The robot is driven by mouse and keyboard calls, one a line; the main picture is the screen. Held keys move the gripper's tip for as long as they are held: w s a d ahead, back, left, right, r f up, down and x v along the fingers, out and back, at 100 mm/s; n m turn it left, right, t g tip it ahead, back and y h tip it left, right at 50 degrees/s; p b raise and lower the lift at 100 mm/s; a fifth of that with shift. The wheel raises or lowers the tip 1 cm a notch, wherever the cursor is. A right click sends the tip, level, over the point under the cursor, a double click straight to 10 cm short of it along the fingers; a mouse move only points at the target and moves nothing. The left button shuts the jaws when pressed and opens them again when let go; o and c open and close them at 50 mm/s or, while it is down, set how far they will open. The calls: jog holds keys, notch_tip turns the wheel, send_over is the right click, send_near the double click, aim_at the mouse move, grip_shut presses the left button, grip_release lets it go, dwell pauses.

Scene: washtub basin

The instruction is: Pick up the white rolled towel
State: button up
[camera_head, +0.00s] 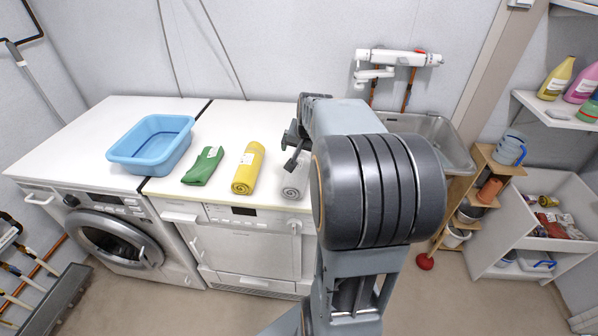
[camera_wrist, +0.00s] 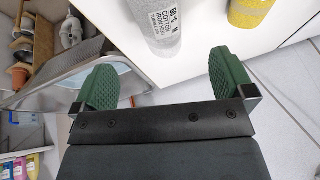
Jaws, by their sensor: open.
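The white rolled towel (camera_head: 295,184), greyish in the head view, lies on the white top of the right-hand machine, partly hidden behind my arm. In the wrist view the towel (camera_wrist: 157,24) shows at the top with printed label text, cut off by the frame edge. My gripper (camera_wrist: 166,80) has its two green-padded fingers spread wide with nothing between them. The towel is beyond the fingertips, roughly in line with the gap and apart from them. In the head view my gripper (camera_head: 291,152) is just above the towel, partly hidden by my arm.
A yellow rolled towel (camera_head: 248,168) and a green towel (camera_head: 203,166) lie to the left on the same top. A blue basin (camera_head: 152,142) stands further left.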

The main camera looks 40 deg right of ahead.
aim_at(300, 162)
jog(key=x, duration=1.2)
jog(key=shift+w+r, duration=0.1)
jog(key=shift+c, duration=0.5)
jog(key=c, duration=0.8)
